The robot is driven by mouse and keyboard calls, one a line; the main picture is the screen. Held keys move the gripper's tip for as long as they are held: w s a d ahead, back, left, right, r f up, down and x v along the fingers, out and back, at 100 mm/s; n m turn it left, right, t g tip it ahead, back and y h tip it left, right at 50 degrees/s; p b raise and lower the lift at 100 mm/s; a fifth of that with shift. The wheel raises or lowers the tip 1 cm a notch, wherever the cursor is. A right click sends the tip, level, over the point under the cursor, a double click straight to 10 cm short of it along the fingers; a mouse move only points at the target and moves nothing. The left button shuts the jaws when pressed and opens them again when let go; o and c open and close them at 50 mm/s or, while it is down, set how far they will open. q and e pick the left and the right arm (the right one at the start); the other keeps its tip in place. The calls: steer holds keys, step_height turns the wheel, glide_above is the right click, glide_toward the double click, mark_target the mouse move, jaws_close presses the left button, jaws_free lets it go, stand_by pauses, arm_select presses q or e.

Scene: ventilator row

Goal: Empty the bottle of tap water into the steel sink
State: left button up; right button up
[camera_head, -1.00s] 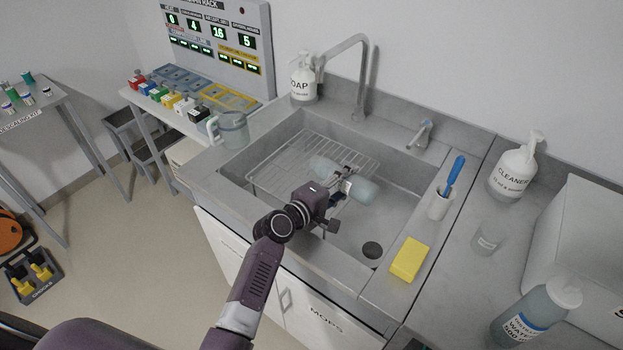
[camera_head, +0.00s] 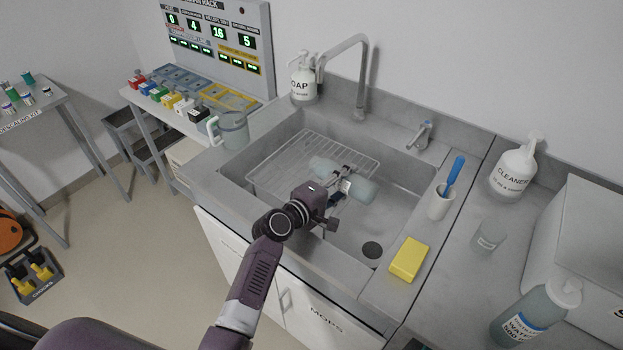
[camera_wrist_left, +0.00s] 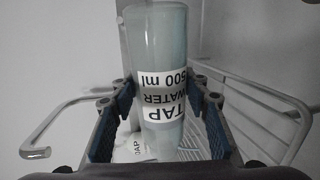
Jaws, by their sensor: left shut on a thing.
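My left gripper (camera_head: 343,186) is shut on the tap water bottle (camera_head: 360,189) and holds it over the steel sink (camera_head: 395,215). The bottle lies tipped on its side in the head view, partly hidden by the gripper. In the left wrist view the bottle (camera_wrist_left: 162,45) stands between the two blue finger pads, and its white label reads TAP WATER 500 ml upside down. I cannot make out any stream of water or how much is left inside. My right gripper is not in view.
A wire rack (camera_head: 285,165) lies in the sink's left part, and the drain (camera_head: 372,250) is at the right. A faucet (camera_head: 362,80), soap bottle (camera_head: 303,82) and jug (camera_head: 232,130) stand behind and left. A yellow sponge (camera_head: 409,259) and brush cup (camera_head: 440,203) sit on the right ledge.

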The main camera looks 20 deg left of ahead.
arm_select(q)
steer(key=shift+w+a+r+n+h, duration=0.1)
steer(key=shift+w+a+n+h, duration=0.2)
steer(key=shift+n, duration=0.5)
stand_by(2.0)
steer(key=shift+s, duration=0.15)
